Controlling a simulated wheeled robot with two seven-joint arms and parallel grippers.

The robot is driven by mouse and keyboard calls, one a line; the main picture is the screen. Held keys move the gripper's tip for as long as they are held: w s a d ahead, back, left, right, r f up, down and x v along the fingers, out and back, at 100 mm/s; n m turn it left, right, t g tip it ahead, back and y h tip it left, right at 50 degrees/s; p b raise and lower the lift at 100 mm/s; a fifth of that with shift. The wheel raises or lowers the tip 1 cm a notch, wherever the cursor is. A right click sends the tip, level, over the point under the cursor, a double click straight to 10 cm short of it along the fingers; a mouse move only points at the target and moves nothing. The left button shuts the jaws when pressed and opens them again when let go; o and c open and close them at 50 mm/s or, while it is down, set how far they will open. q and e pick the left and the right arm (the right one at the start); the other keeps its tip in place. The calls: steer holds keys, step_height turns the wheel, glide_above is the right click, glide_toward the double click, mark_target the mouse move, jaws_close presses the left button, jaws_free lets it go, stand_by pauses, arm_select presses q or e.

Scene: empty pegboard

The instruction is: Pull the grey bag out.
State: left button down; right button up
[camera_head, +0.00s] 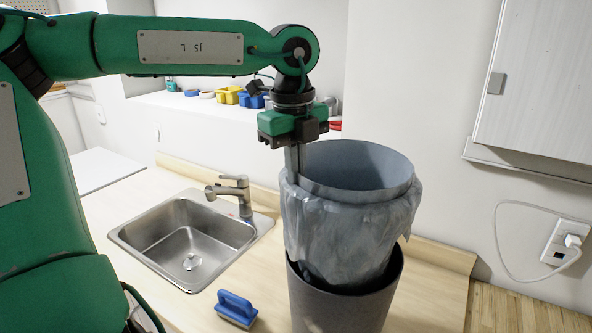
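The grey bag (345,240) is a crinkled, translucent liner with a smooth, round open rim at the top. Its upper part stands above the dark grey bin (340,303), and its lower end is inside the bin, hidden by the bin wall. My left gripper (293,163) points down at the left side of the bag's rim. Its fingers are close together at the rim and look closed on it, though part of the fingertips is hidden. My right gripper is not in view.
A steel sink (185,240) with a faucet (232,192) lies left of the bin. A blue-handled brush (236,308) lies on the counter in front. Yellow containers (228,96) stand on a ledge behind. A wall cabinet (540,85) hangs at right, above a plugged-in white cord (500,250).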

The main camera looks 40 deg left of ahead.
arm_select(q)
steer(key=shift+r+p, duration=1)
steer(key=shift+r, duration=1)
step_height(320, 180, up, 7)
steer(key=p, duration=0.4)
steer(key=shift+r, duration=0.2)
